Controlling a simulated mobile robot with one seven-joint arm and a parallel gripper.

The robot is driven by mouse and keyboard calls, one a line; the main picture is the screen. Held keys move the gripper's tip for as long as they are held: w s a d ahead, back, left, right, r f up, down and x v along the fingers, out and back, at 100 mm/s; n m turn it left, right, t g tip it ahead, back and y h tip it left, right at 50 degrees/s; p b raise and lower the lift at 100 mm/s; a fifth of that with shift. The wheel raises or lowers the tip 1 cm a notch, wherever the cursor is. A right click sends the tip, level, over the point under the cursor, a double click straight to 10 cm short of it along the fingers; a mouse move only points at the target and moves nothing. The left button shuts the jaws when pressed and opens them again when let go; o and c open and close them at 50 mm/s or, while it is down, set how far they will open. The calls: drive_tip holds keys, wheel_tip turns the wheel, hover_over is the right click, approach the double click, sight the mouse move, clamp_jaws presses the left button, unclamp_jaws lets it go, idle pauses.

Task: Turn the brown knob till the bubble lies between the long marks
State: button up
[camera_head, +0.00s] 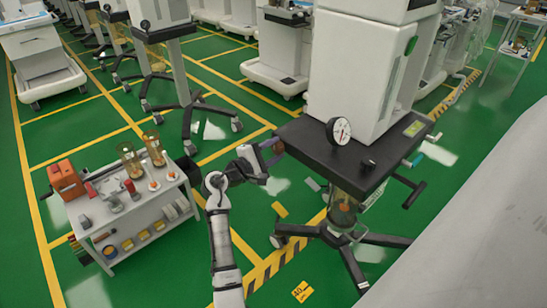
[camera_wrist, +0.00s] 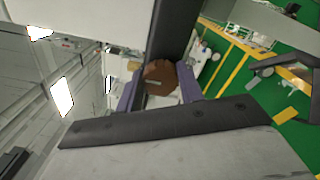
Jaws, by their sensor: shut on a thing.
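The brown knob (camera_wrist: 160,78) is a faceted knob with a pale slot-like mark on its face, in the upper middle of the wrist view. My gripper (camera_wrist: 160,90) has its two purple-grey fingers on either side of the knob, shut on it. In the head view my gripper (camera_head: 272,152) is at the left edge of the dark cart top (camera_head: 310,150), and the knob is mostly hidden by it. A small yellow-green piece (camera_head: 414,128) lies at the right of the cart top. It may be the bubble vial; the bubble and marks are too small to read.
A round white dial gauge (camera_head: 338,131) stands on the cart top, with a tall white cabinet (camera_head: 355,75) behind it. A dark handle (camera_head: 414,194) sticks out at the right. A low grey trolley (camera_head: 130,208) with tools and jars stands left of my arm. Green floor lies between.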

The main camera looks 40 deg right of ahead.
drive_tip(key=m+b, duration=0.3)
drive_tip(key=shift+f+m, duration=0.3)
drive_tip(key=shift+f, duration=0.05)
drive_tip(key=shift+r+m+b, duration=0.1)
drive_tip(key=shift+m+b, duration=1.1)
drive_tip(key=shift+r, duration=0.1)
drive_tip(key=o, duration=1)
drive_tip(key=shift+a, duration=0.1)
drive_tip(key=s+a+b, duration=0.1)
drive_tip(key=a, duration=1.2)
drive_tip(key=shift+a+b, duration=0.35)
drive_tip(key=shift+b, duration=0.05)
